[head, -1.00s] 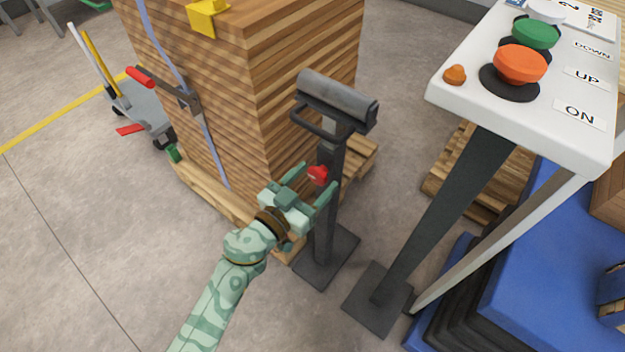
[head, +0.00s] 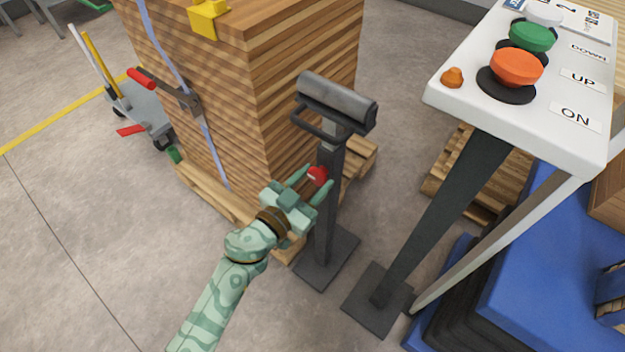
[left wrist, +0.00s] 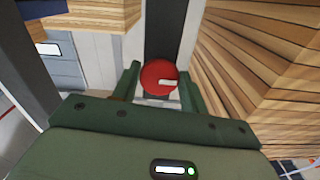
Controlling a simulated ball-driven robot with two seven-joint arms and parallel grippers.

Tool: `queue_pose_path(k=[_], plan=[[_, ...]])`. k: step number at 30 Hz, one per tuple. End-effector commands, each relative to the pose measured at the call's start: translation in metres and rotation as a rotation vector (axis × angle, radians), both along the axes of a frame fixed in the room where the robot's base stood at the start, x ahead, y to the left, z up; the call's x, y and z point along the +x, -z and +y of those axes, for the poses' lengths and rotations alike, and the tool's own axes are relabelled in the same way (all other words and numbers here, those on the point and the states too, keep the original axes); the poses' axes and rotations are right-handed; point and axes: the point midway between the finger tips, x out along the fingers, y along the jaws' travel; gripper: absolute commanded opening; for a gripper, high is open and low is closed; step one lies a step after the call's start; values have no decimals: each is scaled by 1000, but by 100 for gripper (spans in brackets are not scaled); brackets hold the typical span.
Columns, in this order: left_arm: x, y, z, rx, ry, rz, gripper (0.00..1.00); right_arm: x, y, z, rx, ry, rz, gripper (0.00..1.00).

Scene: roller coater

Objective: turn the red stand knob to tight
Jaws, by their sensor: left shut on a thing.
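The red stand knob (head: 317,176) sits on the dark post of a roller stand (head: 327,215). My left gripper (head: 312,184) reaches it from the lower left, with a finger on either side of the knob, and is shut on it. In the left wrist view the round red knob (left wrist: 159,77) lies between the green fingertips, with a pale bar mark pointing right. The grey roller (head: 337,100) tops the stand. My right gripper does not show.
A strapped stack of boards (head: 240,90) on a pallet stands close behind and left of the stand. A white control panel (head: 545,125) with coloured buttons is at the right, on a slanted dark post. Open floor (head: 90,240) lies at the left.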

Motion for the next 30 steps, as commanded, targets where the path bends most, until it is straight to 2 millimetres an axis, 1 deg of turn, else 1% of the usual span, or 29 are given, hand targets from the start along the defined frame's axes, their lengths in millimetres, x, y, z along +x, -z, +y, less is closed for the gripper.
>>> queue_pose_path(k=[1,3,12,18,30], plan=[[0,-1,1,26,-1,-18,20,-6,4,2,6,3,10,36],[0,-1,1,72,-1,-51,20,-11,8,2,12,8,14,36],[1,-1,1,297,0,-214,20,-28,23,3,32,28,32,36],[1,0,2,451,0,-325,20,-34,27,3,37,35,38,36],[1,0,2,759,1,-548,20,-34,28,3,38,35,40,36]])
